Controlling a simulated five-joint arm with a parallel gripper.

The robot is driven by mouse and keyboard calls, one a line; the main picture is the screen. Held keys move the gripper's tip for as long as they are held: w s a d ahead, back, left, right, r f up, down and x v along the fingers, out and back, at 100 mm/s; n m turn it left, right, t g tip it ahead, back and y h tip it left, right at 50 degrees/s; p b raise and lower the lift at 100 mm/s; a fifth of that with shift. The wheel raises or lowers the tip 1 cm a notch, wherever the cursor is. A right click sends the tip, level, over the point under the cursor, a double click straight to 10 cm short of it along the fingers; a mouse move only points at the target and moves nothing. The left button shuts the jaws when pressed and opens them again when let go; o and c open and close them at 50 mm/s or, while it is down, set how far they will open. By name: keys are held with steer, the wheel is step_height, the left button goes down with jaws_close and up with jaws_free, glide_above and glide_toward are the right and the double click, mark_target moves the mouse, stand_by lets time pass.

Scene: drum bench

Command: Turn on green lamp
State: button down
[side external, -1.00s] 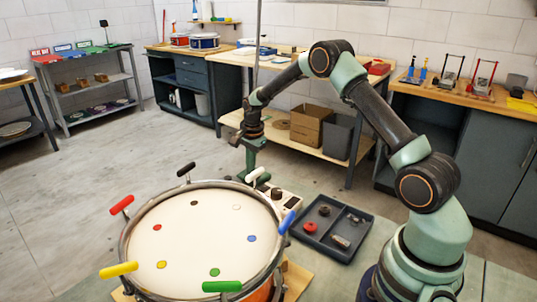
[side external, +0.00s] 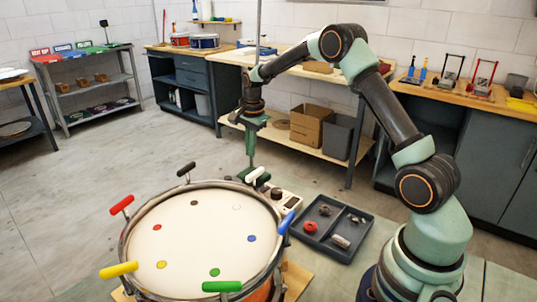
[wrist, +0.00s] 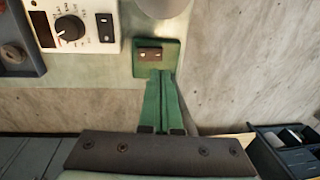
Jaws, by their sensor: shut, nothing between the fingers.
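The wrist view shows a small green plate (wrist: 140,70) at the bench edge with a brown rocker switch (wrist: 151,54) on it. This looks like the green lamp's base, but I see no lit bulb. My gripper (wrist: 161,74) is shut and empty, its green fingers together. In the picture the tips overlap the plate's lower edge, just below the switch; I cannot tell whether they touch it. In the side external view my gripper (side external: 251,162) points down behind the drum, near the white handle, and the plate is mostly hidden there.
A white control box (wrist: 85,22) with a black dial stands beside the plate. A dark tray (side external: 320,252) with small parts lies to its right. The drum (side external: 190,250) with several coloured handles fills the front left. Bare floor lies beyond the bench edge.

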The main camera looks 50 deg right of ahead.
step_height(320, 180, up, 8)
steer(key=shift+w+f, duration=0.2)
steer(key=shift+w, duration=0.25)
steer(key=s+a+r+n+t, duration=0.2)
steer(key=s+a+r+n, duration=0.6)
steer(key=s+a+r, duration=0.15)
steer(key=s+a+f+n+t, duration=0.1)
steer(key=s+a+n, duration=0.2)
steer(key=s+n, duration=0.2)
steer(key=s+a+f+n+t, duration=0.1)
steer(key=s+a+n, duration=0.1)
steer(key=s+n, duration=0.3)
steer(key=s, duration=0.4)
steer(key=shift+s+a, duration=0.15)
steer(key=shift+a, duration=0.25)
